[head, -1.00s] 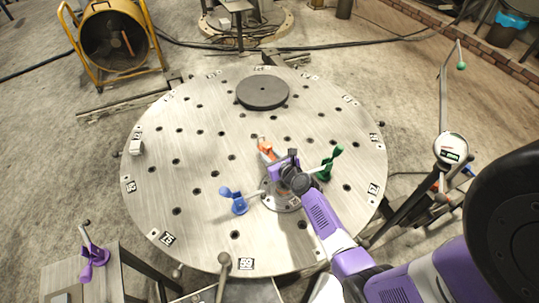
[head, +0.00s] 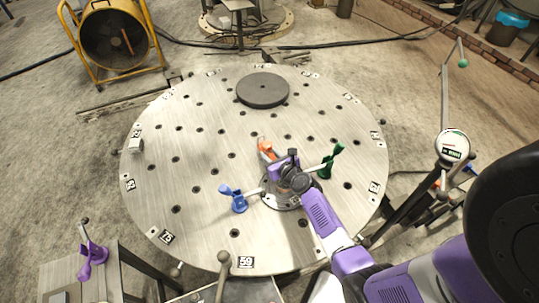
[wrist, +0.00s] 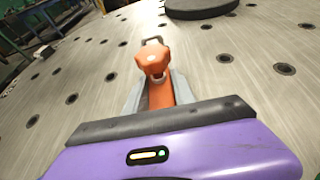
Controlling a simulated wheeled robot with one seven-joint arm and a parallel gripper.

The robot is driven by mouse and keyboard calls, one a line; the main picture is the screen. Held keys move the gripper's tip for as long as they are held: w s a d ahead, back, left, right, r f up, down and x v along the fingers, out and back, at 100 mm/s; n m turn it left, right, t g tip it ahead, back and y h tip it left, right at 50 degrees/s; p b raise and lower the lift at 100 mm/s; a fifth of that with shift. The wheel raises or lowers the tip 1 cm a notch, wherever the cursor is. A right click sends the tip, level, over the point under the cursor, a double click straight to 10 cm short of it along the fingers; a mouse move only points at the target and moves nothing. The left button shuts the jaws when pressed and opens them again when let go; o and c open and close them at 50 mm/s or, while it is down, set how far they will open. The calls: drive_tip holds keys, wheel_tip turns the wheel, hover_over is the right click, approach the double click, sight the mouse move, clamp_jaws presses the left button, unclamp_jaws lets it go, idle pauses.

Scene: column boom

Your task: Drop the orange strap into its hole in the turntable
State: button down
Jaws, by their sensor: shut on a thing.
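The orange strap (wrist: 158,75) is held between the two grey fingers of my gripper (wrist: 157,95) in the wrist view. Its rounded orange head faces the camera, and its lower part is hidden behind my purple gripper housing. In the head view the orange strap (head: 266,149) shows just beyond my gripper (head: 277,163), over the middle of the turntable (head: 215,130). The turntable is a round metal plate with many dark holes. I cannot tell which hole belongs to the strap, nor whether the strap touches the plate.
A blue clamp (head: 236,197) and a green clamp (head: 331,160) stand on the plate either side of my gripper. A black disc (head: 262,90) lies farther back. A purple clamp (head: 92,258) is on a side bench. A dial post (head: 453,146) stands at right.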

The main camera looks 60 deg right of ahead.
sight(270, 147)
drive_tip(key=shift+f, duration=0.15)
drive_tip(key=c, duration=1.3)
unclamp_jaws()
drive_tip(key=shift+s+f, duration=0.1)
drive_tip(key=shift+a, duration=0.1)
drive_tip(key=shift+r+p, duration=2.75)
drive_tip(key=shift+p, duration=0.15)
drive_tip(key=shift+r, duration=1.05)
